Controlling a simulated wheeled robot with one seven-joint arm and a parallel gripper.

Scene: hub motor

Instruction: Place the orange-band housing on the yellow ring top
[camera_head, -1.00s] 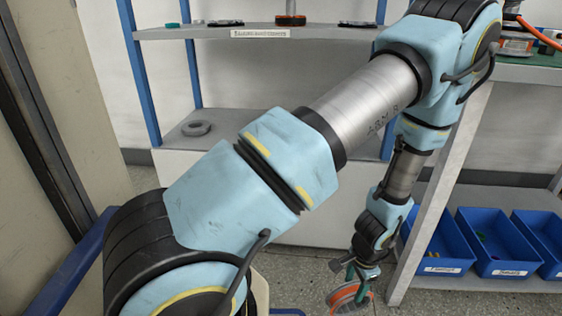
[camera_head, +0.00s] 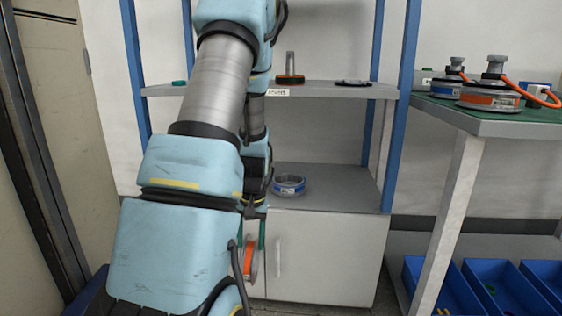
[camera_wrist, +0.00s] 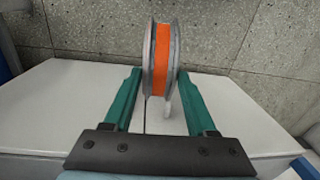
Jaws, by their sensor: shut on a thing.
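The orange-band housing (camera_head: 249,262) is a grey metal disc with a flat orange band around its rim. My gripper (camera_wrist: 158,82) is shut on it, with one teal finger on each side, and the wrist view shows the housing (camera_wrist: 161,60) on edge between the fingertips. In the head view it hangs in front of the white cabinet below the shelves, partly hidden by my arm. I cannot make out a yellow ring top in any view.
A blue-banded ring part (camera_head: 289,187) sits on the lower shelf (camera_head: 335,198). The upper shelf (camera_head: 350,91) carries an orange-based part with a post (camera_head: 290,75) and a dark flat part. A green-topped bench (camera_head: 480,116) at right holds motor assemblies. Blue bins (camera_head: 497,287) stand beneath it.

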